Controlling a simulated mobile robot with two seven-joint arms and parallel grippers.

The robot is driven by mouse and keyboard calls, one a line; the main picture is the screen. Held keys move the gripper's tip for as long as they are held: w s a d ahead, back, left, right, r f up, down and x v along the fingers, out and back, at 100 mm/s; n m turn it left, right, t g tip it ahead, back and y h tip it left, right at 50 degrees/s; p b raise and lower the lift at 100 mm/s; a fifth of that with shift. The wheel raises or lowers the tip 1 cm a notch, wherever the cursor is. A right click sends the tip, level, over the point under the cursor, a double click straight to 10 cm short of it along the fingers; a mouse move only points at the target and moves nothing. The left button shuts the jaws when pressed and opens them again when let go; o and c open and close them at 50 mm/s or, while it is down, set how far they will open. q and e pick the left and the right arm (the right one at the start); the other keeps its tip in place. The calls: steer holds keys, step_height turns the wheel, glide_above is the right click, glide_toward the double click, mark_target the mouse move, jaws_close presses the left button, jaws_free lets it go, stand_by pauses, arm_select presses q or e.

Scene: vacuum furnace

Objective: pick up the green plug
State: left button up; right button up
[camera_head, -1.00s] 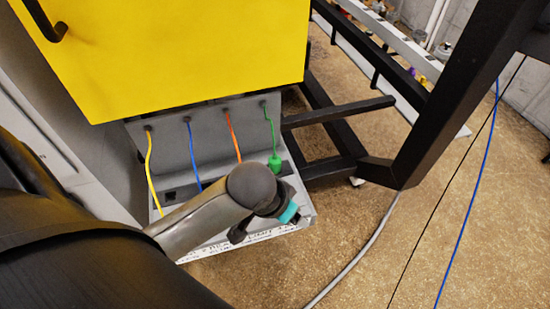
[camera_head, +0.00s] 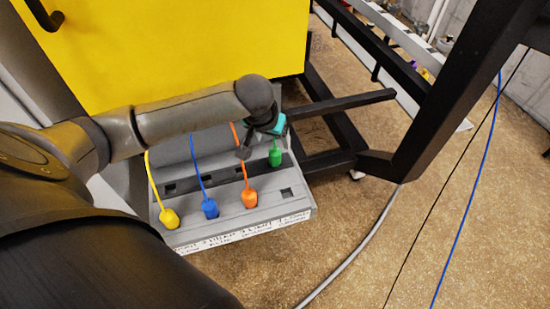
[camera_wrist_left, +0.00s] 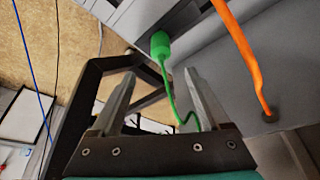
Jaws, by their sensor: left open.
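The green plug (camera_head: 275,157) sits at the back row of the grey panel (camera_head: 225,218), at its right end, with its green cable running up from it. It shows at the top of the left wrist view (camera_wrist_left: 160,45). My left gripper (camera_head: 277,126) is just above it in the head view, with its fingers mostly hidden there. In the wrist view the left gripper (camera_wrist_left: 160,85) is open, the plug lies beyond the fingertips, roughly centred on the gap, and the green cable runs between the fingers. My right gripper is not in view.
Yellow (camera_head: 169,219), blue (camera_head: 210,208) and orange (camera_head: 249,198) plugs stand in the front row. An empty square socket (camera_head: 287,193) is right of the orange plug. The orange cable (camera_wrist_left: 240,45) passes near the right finger. A yellow cabinet (camera_head: 190,50) rises behind; a black frame (camera_head: 440,100) stands right.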

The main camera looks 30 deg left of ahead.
mark_target(275, 152)
arm_select(q)
steer(key=x, duration=0.5)
steer(key=shift+b, duration=0.3)
steer(key=x, duration=0.3)
steer(key=shift+s+f+b, duration=0.2)
steer(key=shift+f+b, duration=0.1)
steer(key=shift+f, duration=0.1)
steer(key=shift+w+a+f, duration=0.1)
steer(key=shift+w+f, duration=0.2)
steer(key=shift+f, duration=0.35)
jaws_close()
